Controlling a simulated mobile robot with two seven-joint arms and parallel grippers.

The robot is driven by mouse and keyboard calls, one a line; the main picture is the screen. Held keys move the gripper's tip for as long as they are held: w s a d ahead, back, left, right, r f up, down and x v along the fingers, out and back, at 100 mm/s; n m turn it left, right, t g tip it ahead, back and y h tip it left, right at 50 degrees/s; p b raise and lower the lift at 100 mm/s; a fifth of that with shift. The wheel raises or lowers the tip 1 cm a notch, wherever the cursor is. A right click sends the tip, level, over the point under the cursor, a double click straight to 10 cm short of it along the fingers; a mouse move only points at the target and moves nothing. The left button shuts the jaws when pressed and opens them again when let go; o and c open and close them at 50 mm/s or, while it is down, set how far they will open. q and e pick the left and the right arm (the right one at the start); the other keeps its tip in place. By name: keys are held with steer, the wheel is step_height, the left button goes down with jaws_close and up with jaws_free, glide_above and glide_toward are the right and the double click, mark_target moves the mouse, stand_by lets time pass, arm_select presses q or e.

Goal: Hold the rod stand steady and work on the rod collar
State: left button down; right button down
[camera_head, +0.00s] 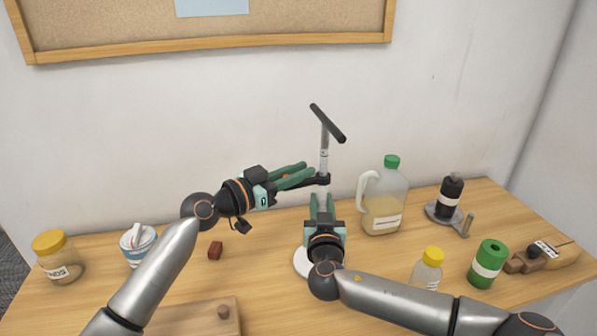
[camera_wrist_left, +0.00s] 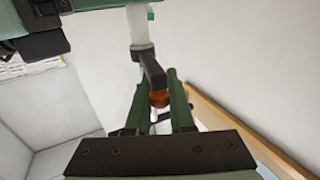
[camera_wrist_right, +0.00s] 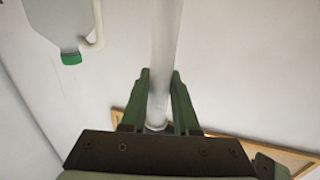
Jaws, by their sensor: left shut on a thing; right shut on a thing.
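The rod stand has a round white base (camera_head: 303,262) on the desk and an upright pale rod (camera_head: 324,160) with a black crossbar (camera_head: 328,123) on top. The dark rod collar (camera_head: 322,180) sits around the rod at mid-height. My left gripper (camera_head: 309,175) comes from the left and is shut on the collar's side; the left wrist view shows its black arm (camera_wrist_left: 152,70) and orange end (camera_wrist_left: 160,98) between the fingers. My right gripper (camera_head: 322,197) is shut on the rod below the collar; the right wrist view shows the rod (camera_wrist_right: 166,60) between its fingers. My right arm partly hides the base.
A jug (camera_head: 383,205), a black bottle on a stand (camera_head: 450,195), a yellow-capped bottle (camera_head: 428,268) and a green can (camera_head: 488,264) stand right.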

arm_select(q)
steer(key=shift+f+t, duration=0.1)
steer(key=shift+t, duration=0.2)
steer(key=shift+s+d+f+n+y, duration=0.1)
steer(key=shift+s+n+y, duration=0.1)
steer(key=shift+n+y, duration=0.35)
steer(key=shift+s+d+n+t+y, duration=0.35)
steer(key=shift+n+t+y, duration=0.1)
steer(key=shift+t+y, duration=0.25)
arm_select(e)
steer(key=shift+a, duration=0.1)
arm_select(q)
steer(key=n+t+y, duration=0.2)
steer(key=shift+s+d+y, duration=0.2)
steer(key=shift+s+y, duration=0.15)
steer(key=shift+s, duration=0.05)
steer(key=shift+a, duration=0.1)
steer(key=c, duration=0.8)
jaws_free()
steer(key=shift+o, duration=0.2)
